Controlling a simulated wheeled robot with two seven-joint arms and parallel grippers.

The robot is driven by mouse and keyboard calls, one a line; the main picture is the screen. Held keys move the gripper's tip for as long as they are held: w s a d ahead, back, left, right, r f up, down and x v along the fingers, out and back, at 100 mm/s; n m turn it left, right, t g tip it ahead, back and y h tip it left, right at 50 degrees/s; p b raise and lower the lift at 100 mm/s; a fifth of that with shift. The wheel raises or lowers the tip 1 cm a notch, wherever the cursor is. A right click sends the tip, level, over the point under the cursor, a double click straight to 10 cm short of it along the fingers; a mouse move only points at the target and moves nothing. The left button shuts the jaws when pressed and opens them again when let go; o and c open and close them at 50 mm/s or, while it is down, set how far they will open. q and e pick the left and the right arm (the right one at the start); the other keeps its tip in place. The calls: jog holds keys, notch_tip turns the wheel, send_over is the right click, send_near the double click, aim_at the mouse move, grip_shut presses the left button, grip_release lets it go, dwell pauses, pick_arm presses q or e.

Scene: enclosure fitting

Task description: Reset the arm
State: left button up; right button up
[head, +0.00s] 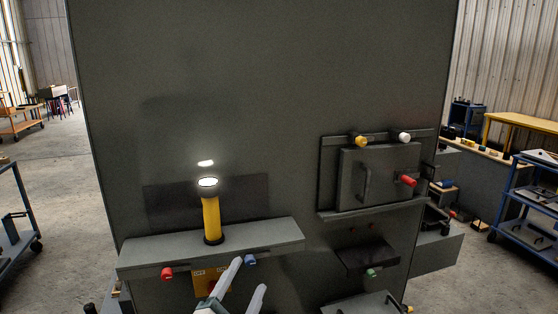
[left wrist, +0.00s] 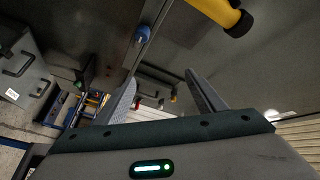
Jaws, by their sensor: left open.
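My left gripper (head: 243,288) is at the bottom of the head view, in front of the shelf's front edge. Its two pale fingers are apart with nothing between them. In the left wrist view its fingers (left wrist: 165,95) are also spread and empty. A yellow flashlight (head: 211,218), lit at its top, stands upright on the grey shelf (head: 270,235) fixed to the dark panel (head: 265,90). Part of the flashlight (left wrist: 215,10) shows at the top of the left wrist view. My right gripper is not in view.
The shelf front carries a red knob (head: 167,273), a blue knob (head: 250,260) and an orange label plate (head: 203,280). A grey enclosure door (head: 385,175) with a handle and yellow, white and red knobs is at right. A small dark ledge (head: 366,258) is below it. Blue carts (head: 528,195) stand farther off.

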pick_arm(q)
jog(key=s+a+f+n+g+y, duration=0.2)
jog(key=s+a+f+n+g, duration=0.25)
jog(key=s+f, duration=0.4)
jog(key=s+a+f+n+g+y, duration=0.35)
jog(key=s+a+f, duration=0.25)
jog(key=f, duration=0.6)
jog(key=s+a+f+n+g, duration=0.2)
jog(key=s+f+g, duration=0.2)
jog(key=s, duration=0.8)
jog(key=s+a+f+n+g, duration=0.25)
jog(key=s+f, duration=0.25)
jog(key=s, duration=0.6)
notch_tip(320, 180, down, 30)
jog(key=s+g+b, duration=0.1)
jog(key=g+b, duration=0.1)
jog(key=b, duration=0.1)
jog(key=s+a+f+g+b, duration=0.1)
jog(key=s+a+f+b, duration=0.1)
jog(key=s+f, duration=1.6)
notch_tip(320, 180, down, 2)
jog(key=shift+s+a+f, duration=0.2)
jog(key=shift+s+a, duration=0.05)
jog(key=shift+a, duration=0.25)
jog(key=shift+m, duration=0.25)
